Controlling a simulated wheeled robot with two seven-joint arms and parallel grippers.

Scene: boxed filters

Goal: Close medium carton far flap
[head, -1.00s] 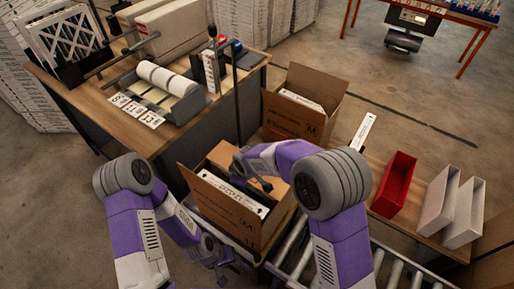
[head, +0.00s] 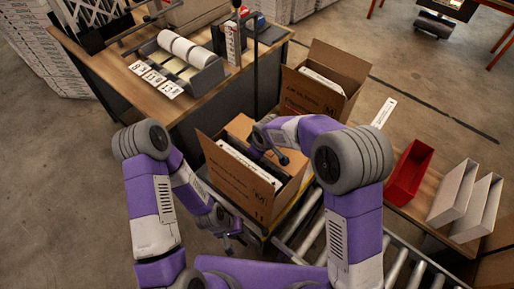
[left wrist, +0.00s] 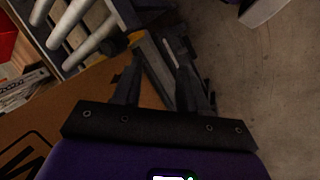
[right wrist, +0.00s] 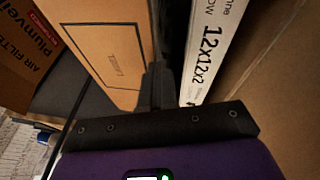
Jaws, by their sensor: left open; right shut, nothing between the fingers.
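The medium carton (head: 240,188) stands open on the near side, with a white filter box (head: 247,164) inside. A brown flap (head: 238,127) stands up at its far side. My right gripper (right wrist: 160,85) is shut and empty, inside the carton opening. In the right wrist view its fingers sit between an upright brown cardboard panel (right wrist: 103,50) and the white filter box marked 12X12X2 (right wrist: 210,45); contact with the panel cannot be told. My left gripper (head: 230,240) is open and low beside the carton's near side. In the left wrist view its fingers (left wrist: 160,88) hold nothing.
A second open carton (head: 322,82) stands behind, with a white box in it. Conveyor rollers (head: 300,228) run to the right of the near carton. A red bin (head: 408,172) and white bins (head: 453,192) stand at right. A workbench (head: 205,95) with a label dispenser is behind left.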

